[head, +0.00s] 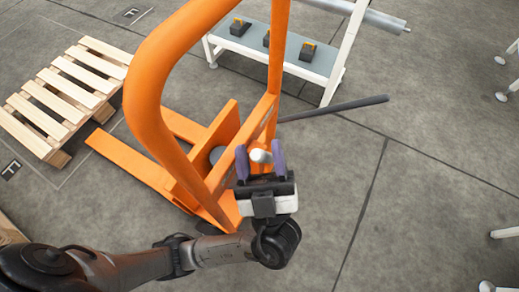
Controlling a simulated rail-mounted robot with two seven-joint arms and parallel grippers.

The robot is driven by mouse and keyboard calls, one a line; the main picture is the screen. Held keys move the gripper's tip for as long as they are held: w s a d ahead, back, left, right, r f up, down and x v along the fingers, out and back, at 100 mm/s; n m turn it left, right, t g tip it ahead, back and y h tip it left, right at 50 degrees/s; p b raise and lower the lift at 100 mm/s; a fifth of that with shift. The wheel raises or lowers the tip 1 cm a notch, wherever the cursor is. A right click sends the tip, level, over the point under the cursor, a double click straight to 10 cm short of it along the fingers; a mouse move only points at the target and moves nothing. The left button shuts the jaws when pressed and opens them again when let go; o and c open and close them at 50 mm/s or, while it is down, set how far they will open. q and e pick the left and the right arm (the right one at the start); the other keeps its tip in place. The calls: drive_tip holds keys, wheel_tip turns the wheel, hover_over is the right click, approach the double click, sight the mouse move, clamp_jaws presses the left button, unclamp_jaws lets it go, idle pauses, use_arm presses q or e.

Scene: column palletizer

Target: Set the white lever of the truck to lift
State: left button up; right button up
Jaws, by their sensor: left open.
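The orange pallet truck (150,85) stands in the middle left, with its tall looped frame toward me and its forks pointing left. Its white lever (261,156) shows as a small rounded white knob near the truck's upright. My left gripper (261,160) is open, with one purple finger on each side of the knob. I cannot tell whether either finger touches it. The rest of the lever is hidden behind the gripper. A dark bar (335,109) sticks out to the right from the truck. My right gripper is not in view.
A wooden pallet (70,88) lies on the floor at the left, close to the forks. A grey bench (290,62) with several dark blocks stands at the back. The concrete floor at the right is mostly clear.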

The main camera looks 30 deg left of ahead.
use_arm(q)
drive_tip(key=p+v, duration=0.2)
drive_tip(key=v, duration=1.1)
drive_tip(key=shift+s+d+f, duration=0.2)
drive_tip(key=shift+s+d, duration=0.05)
